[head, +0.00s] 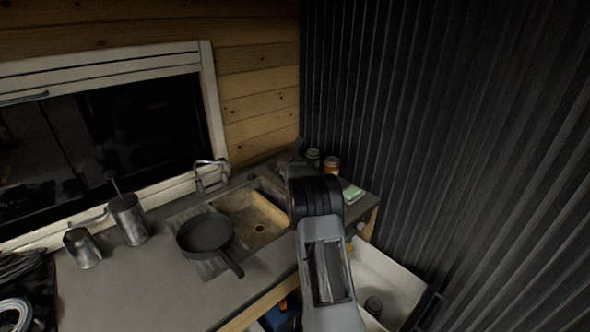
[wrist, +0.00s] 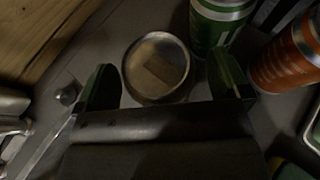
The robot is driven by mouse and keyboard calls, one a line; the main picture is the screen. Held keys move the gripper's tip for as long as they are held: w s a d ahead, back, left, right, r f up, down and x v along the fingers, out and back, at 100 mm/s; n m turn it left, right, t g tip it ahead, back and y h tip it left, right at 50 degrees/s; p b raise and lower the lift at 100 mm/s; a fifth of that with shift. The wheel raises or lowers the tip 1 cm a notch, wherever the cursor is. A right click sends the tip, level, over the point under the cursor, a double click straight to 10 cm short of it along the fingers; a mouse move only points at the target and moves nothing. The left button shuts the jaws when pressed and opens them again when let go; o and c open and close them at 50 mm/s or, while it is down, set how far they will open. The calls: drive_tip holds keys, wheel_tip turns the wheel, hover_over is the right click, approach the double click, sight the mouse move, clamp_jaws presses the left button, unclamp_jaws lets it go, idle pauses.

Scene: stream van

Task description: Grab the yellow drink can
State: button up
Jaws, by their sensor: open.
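In the wrist view a round metal-topped can (wrist: 157,65) stands between the two fingers of my gripper (wrist: 164,80), seen from above. Its top shows a pale, yellowish-beige patch inside a grey rim. Its side colour is mostly hidden, so I cannot tell for sure that it is the yellow can. My gripper is open, one finger on each side of the can; I cannot tell whether either finger touches it. In the head view my arm covers the can.
A green can (wrist: 216,22) stands close behind the right finger, and an orange can (wrist: 291,56) further right. The head view shows the green can (head: 313,157) and the orange can (head: 331,165) by the dark corrugated wall (head: 430,110). A sink (head: 258,212) and pan (head: 204,233) lie left.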

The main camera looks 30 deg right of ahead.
drive_tip(key=shift+w+d+f, duration=0.15)
drive_tip(key=shift+w+d, duration=0.1)
drive_tip(key=shift+c, duration=0.3)
drive_tip(key=c, duration=1.1)
drive_tip(key=shift+c, duration=0.3)
